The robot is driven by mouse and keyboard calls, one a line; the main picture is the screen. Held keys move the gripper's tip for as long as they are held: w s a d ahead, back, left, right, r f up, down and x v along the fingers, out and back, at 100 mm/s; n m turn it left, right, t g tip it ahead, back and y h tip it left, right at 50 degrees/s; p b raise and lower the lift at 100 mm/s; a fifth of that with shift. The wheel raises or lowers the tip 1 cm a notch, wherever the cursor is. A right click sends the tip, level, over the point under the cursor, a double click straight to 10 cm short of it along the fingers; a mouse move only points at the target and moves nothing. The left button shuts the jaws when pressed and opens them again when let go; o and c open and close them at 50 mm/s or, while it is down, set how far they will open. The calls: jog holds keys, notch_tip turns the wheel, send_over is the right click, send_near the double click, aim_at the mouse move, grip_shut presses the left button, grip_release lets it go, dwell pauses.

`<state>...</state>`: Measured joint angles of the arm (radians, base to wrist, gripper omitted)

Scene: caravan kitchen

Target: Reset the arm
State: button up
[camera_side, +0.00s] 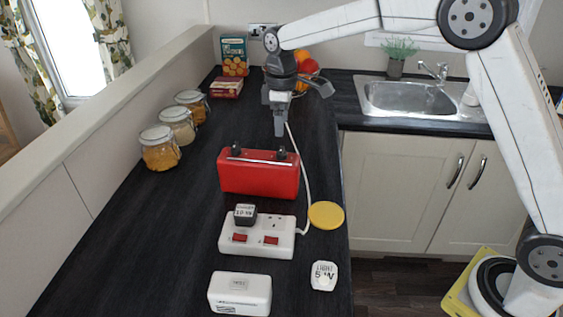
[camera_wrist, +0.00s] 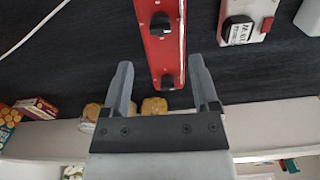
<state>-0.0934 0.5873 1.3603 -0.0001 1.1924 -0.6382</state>
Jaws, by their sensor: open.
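My gripper (camera_side: 280,128) hangs pointing down over the dark counter, above and behind the red toaster-like box (camera_side: 258,180) in the side view. In the wrist view its two fingers (camera_wrist: 162,78) are spread apart with nothing held between them. The red box (camera_wrist: 158,45), with black knobs on it, shows beyond and between the fingertips there. The gap between fingers and box is hard to judge, but they look apart in the side view.
A white power strip (camera_side: 257,243) carries a black plug (camera_side: 245,214). A white labelled plug (camera_side: 324,275), a white box (camera_side: 240,294) and a yellow disc (camera_side: 326,215) lie near it. Jars (camera_side: 160,152) line the left wall; a sink (camera_side: 408,98) is at right.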

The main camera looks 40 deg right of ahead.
jog(key=shift+s, duration=0.1)
dwell(0.3)
jog(key=shift+s+d+f+m, duration=0.2)
jog(key=shift+s+m, duration=0.1)
jog(key=shift+s, duration=0.15)
jog(key=s+d+f+m+t, duration=0.1)
jog(key=s+f+m, duration=0.3)
jog(key=s, duration=0.7)
jog(key=s+d+f+m+t, duration=0.1)
jog(key=s+d+f+m, duration=0.2)
jog(key=s, duration=0.9)
notch_tip(320, 180, down, 2)
jog(key=shift+s+d+f+m+t, duration=0.2)
jog(key=shift+s+d+m+t, duration=0.1)
jog(key=shift+m, duration=0.1)
